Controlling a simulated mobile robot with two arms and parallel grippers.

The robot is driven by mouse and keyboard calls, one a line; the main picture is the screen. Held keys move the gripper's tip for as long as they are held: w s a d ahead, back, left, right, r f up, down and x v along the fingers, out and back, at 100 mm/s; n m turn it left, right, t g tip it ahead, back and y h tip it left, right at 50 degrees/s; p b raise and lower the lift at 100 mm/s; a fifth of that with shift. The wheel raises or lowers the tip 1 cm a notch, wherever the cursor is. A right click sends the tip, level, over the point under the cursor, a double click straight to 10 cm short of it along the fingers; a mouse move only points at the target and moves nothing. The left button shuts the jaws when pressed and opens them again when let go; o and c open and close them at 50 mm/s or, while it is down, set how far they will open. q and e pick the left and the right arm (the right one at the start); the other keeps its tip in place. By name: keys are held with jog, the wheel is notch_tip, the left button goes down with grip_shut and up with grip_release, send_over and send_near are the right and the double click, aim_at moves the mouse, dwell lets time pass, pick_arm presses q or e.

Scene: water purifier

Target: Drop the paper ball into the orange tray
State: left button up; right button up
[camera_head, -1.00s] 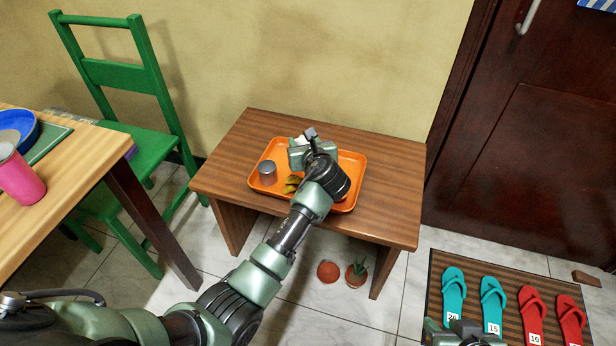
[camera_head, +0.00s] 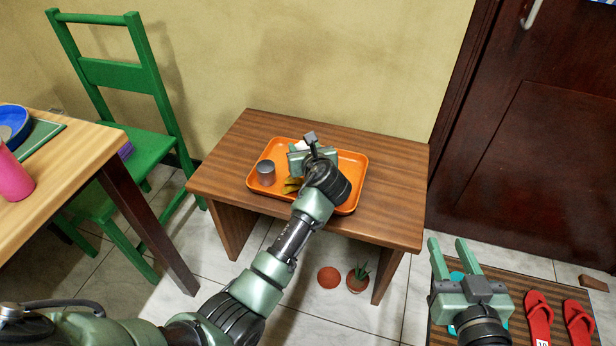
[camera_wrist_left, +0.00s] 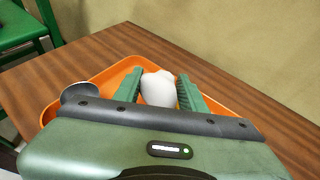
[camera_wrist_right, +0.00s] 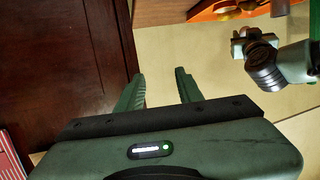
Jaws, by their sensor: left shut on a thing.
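The orange tray (camera_head: 345,203) lies on the small brown wooden table. My left gripper (camera_wrist_left: 158,88) is shut on the white paper ball (camera_wrist_left: 159,89), which sits between its two green fingers over the tray in the left wrist view. In the head view only a bit of the white ball (camera_head: 301,145) shows behind the gripper. I cannot tell whether the ball touches the tray. My right gripper (camera_head: 455,262) is open and empty, above the floor mat at the lower right; its parted fingers also show in the right wrist view (camera_wrist_right: 160,88).
On the tray stand a grey metal cup (camera_head: 266,172) and a yellowish item (camera_head: 291,185), partly hidden by my arm. The wooden table (camera_head: 392,200) has clear surface around the tray. Two small pots (camera_head: 329,277) are on the floor beneath. A green chair (camera_head: 150,150) stands left.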

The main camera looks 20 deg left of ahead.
pick_arm(q)
jog(key=shift+f+b, duration=0.35)
jog(key=shift+b, duration=0.05)
pick_arm(e)
jog(key=shift+w+a+r+t+y, duration=0.15)
jog(key=shift+r+t, duration=0.3)
jog(key=shift+r, duration=0.4)
jog(key=shift+w+a+r+t+y, duration=0.2)
jog(key=shift+r+t, duration=0.3)
jog(key=shift+r, duration=0.3)
jog(key=shift+w+a+r+t+y, duration=0.15)
jog(key=shift+r+t, duration=0.3)
jog(key=shift+r, duration=0.4)
pick_arm(q)
jog(key=o, duration=1.4)
jog(key=p+v, duration=0.3)
jog(key=v, duration=0.4)
jog(key=shift+s+d+r, duration=0.1)
jog(key=shift+s+r, duration=0.05)
jog(key=shift+s, duration=0.25)
pick_arm(e)
jog(key=s+d+f+g+h, duration=0.1)
jog(key=s+d+f+g, duration=0.1)
jog(key=f, duration=0.4)
jog(key=s+d+f+g+h, duration=0.1)
jog(key=s+f+g, duration=0.4)
jog(key=f+g, duration=0.1)
jog(key=shift+d+f+g+h, duration=0.3)
jog(key=shift+d+f+h, duration=0.1)
jog(key=shift+f, duration=0.25)
